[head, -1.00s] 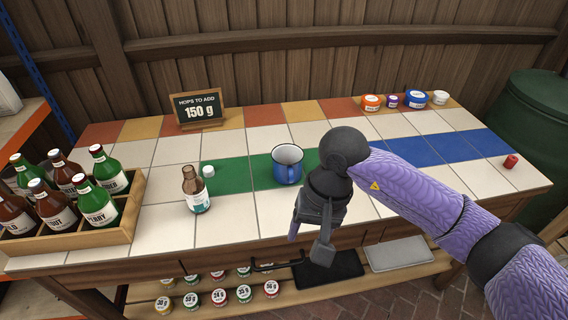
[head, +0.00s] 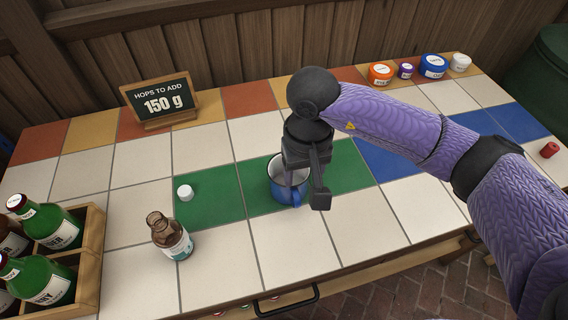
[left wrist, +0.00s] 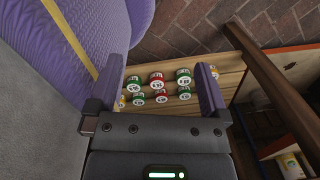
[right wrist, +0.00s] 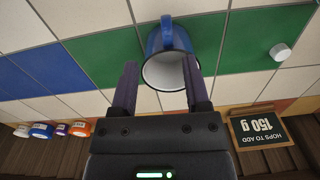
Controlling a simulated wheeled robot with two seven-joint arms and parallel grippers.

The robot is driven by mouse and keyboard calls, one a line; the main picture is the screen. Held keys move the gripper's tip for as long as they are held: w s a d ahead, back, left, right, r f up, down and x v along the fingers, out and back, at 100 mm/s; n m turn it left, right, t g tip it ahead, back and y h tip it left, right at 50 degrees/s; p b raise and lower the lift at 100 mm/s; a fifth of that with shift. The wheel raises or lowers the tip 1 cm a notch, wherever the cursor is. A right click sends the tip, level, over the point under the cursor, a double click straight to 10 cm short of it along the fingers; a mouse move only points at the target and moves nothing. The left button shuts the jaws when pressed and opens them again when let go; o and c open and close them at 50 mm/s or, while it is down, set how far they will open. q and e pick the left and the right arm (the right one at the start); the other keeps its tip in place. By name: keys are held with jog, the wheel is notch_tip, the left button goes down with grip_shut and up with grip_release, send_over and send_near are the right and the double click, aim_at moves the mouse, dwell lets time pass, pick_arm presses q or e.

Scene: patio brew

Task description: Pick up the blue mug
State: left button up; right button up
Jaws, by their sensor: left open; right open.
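The blue mug (head: 283,191) with a grey-white inside stands upright on the green tiles of the table. In the right wrist view the mug (right wrist: 157,45) is just ahead of my fingers, its handle pointing away from me. My right gripper (right wrist: 160,72) is open, with its fingertips near the two sides of the mug's rim and nothing gripped; I cannot tell whether they touch it. In the head view the right gripper (head: 305,183) hides part of the mug. My left gripper (left wrist: 160,78) is open and empty, outside the head view, above the lower shelf.
A brown bottle (head: 170,238) and a white cap (head: 185,193) are left of the mug. A bottle crate (head: 92,250) is at far left. A chalkboard (head: 160,103) reads 150 g. Several tubs, including an orange one (head: 381,74), line the back right. A red object (head: 549,150) lies right.

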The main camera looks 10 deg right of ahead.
aim_at(296, 195)
jog(key=f, duration=0.2)
jog(key=f+b, duration=0.1)
jog(key=f, duration=0.1)
jog(key=shift+s+a+f, duration=0.15)
jog(key=shift+s+f, duration=0.05)
jog(key=shift+f, duration=0.1)
jog(key=f, duration=0.1)
jog(key=f+b, duration=0.1)
jog(key=f, duration=0.1)
jog(key=f+b, duration=0.1)
jog(key=shift+w+a+f, duration=0.25)
jog(key=shift+a+f, duration=0.05)
pick_arm(q)
jog(key=s+f, duration=0.1)
jog(key=s+a+f, duration=0.1)
jog(key=shift+s+f+g, duration=0.15)
jog(key=shift+f+g, duration=0.15)
jog(key=shift+f, duration=0.05)
pick_arm(e)
jog(key=shift+c, duration=0.2)
grip_shut()
pick_arm(q)
jog(key=shift+w+d, duration=0.2)
jog(key=shift+d, duration=0.15)
jog(key=shift+s+a, duration=0.25)
jog(key=shift+s, duration=0.1)
jog(key=shift+w, duration=0.35)
